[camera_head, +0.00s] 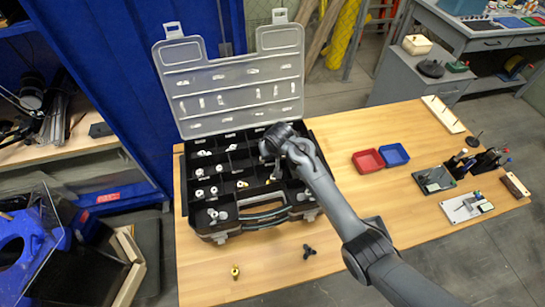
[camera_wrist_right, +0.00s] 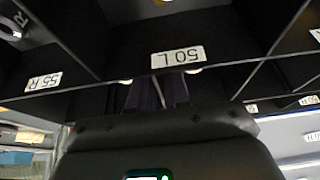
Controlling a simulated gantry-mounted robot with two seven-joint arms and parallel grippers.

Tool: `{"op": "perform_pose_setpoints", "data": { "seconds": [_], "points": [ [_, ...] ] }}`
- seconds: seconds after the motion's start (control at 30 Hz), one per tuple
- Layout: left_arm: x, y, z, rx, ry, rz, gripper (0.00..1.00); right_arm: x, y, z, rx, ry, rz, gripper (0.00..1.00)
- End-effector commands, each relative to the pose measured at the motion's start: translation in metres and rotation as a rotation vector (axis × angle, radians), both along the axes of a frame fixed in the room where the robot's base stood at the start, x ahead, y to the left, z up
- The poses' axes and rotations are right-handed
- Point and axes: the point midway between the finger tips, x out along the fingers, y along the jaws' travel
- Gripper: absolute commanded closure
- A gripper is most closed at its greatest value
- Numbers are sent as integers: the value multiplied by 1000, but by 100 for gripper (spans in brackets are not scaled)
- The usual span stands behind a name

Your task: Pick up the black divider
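The open black case (camera_head: 272,222) stands on the wooden table with its clear lid raised. Its black dividers (camera_head: 223,168) split it into compartments, several holding small white fittings. My right gripper (camera_head: 272,172) reaches down into the case's right middle part. In the right wrist view, a black divider (camera_wrist_right: 120,58) with a "50 L" label (camera_wrist_right: 178,56) lies just past my dark fingers (camera_wrist_right: 157,93). The fingers are partly hidden and very dark, so their opening and any contact with the divider cannot be made out. My left gripper is in neither view.
A red tray (camera_head: 368,161) and a blue tray (camera_head: 394,154) lie right of the case. A black knob-like piece (camera_head: 309,251) and a small yellow fitting (camera_head: 235,271) lie in front. Tools and holders stand at the table's right end. The front table area is mostly clear.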

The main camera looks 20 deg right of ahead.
Motion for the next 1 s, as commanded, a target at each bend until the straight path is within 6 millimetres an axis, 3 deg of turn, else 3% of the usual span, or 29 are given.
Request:
{"op": "perform_pose_setpoints", "data": {
  "seconds": [0.03,0.13,0.57,1.0],
  "points": [
    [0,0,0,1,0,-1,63,0,0,0,0,0,0,88],
    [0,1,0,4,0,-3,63,0,0,0,0,0,0,100],
    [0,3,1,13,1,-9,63,0,1,5,1,-1,0,100],
    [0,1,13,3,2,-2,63,1,1,73,2,-3,1,100]
  ]
}}
